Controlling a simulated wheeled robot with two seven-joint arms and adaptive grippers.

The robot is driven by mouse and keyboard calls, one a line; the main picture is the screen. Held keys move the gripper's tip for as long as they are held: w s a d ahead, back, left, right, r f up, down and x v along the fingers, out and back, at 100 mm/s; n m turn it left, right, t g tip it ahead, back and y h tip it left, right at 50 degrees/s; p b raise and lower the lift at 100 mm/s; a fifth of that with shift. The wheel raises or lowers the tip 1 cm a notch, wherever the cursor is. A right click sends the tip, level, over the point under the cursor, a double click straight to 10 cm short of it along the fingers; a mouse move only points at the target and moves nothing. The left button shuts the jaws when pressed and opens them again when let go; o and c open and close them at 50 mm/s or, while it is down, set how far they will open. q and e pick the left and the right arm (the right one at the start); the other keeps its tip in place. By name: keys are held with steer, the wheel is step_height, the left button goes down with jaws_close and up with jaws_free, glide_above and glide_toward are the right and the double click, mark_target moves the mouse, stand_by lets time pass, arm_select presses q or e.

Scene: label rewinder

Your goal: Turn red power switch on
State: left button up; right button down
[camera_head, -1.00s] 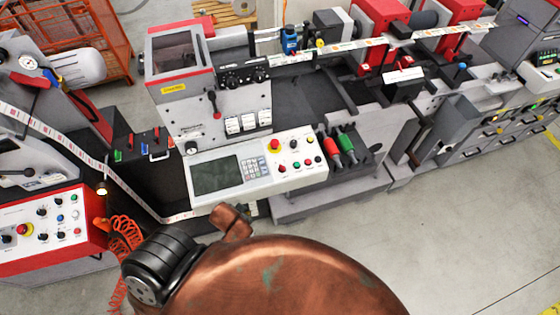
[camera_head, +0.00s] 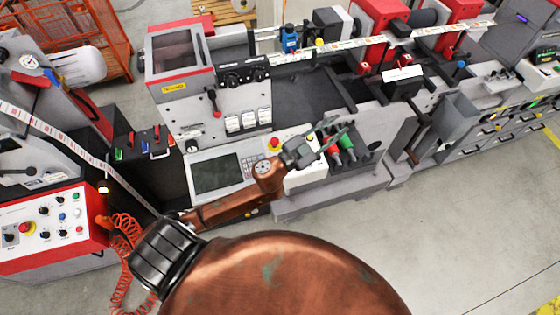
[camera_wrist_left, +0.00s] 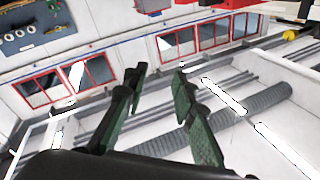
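Several red controls show in the head view, and I cannot tell for sure which is the power switch. A red-tipped lever (camera_head: 215,104) stands on the grey upright panel. A red mushroom button (camera_head: 274,142) is on the sloped console. A red knob with a yellow ring (camera_head: 27,229) is on the red-framed cabinet at the left. My left gripper (camera_head: 335,132) is over the console's right part, right of the mushroom button, and hides some of its buttons. In the left wrist view its two fingers (camera_wrist_left: 158,78) are apart with nothing between them. My right gripper is out of view.
The console screen (camera_head: 217,173) lies left of my left wrist. Red and green handled tools (camera_head: 346,148) are partly behind the gripper. A coiled orange hose (camera_head: 126,240) hangs by the left cabinet (camera_head: 75,262). The floor at the right (camera_head: 450,230) is clear.

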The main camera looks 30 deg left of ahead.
arm_select(q)
steer(key=s+d+m+g+h, duration=0.3)
steer(key=d+m+g+h, duration=0.5)
steer(key=d, duration=0.4)
steer(key=s+a+f+m+g+y, duration=0.2)
steer(key=f+m+g+y, duration=0.15)
steer(key=f, duration=0.35)
steer(key=s+a+f+m+g+y, duration=0.2)
steer(key=f+m+g, duration=0.15)
steer(key=f, duration=0.45)
steer(key=w+a+f+n+g+y, duration=0.1)
steer(key=a+f+y, duration=0.15)
steer(key=a, duration=0.65)
steer(key=a+f+n+y, duration=0.1)
steer(key=a+y, duration=0.3)
steer(key=a, duration=0.4)
steer(key=w+a+f+n+g+y, duration=0.1)
steer(key=a+f+n+y, duration=0.15)
steer(key=a, duration=0.65)
steer(key=shift+m+y, duration=0.45)
steer(key=f, duration=0.2)
steer(key=f+p, duration=0.1)
steer(key=f, duration=0.2)
steer(key=shift+w+d+f, duration=0.15)
steer(key=shift+d+f, duration=0.15)
steer(key=shift+f+p, duration=0.35)
steer(key=shift+f, duration=0.4)
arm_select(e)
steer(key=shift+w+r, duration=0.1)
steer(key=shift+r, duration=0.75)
